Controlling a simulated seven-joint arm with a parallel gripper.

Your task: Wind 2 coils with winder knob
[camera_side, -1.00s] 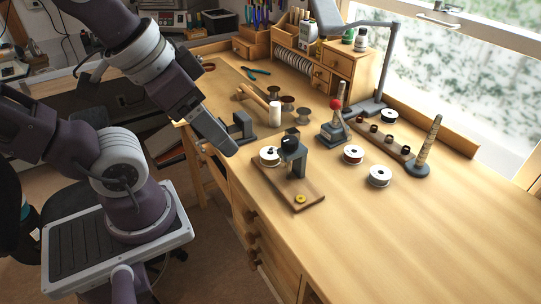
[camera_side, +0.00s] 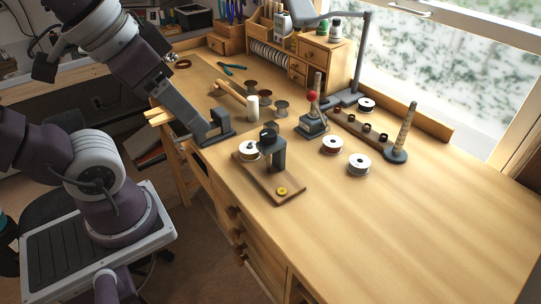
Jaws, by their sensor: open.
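The winder stands on a wooden base (camera_side: 262,185) near the front edge of the bench. It has a dark grey post (camera_side: 278,157) with a black top part (camera_side: 267,136) and a white spool (camera_side: 249,152) on its left. A small yellow knob (camera_side: 282,191) sits at the near right end of the base.
Two white-rimmed spools (camera_side: 332,145) (camera_side: 359,164) lie right of the winder. The right bench top is clear.

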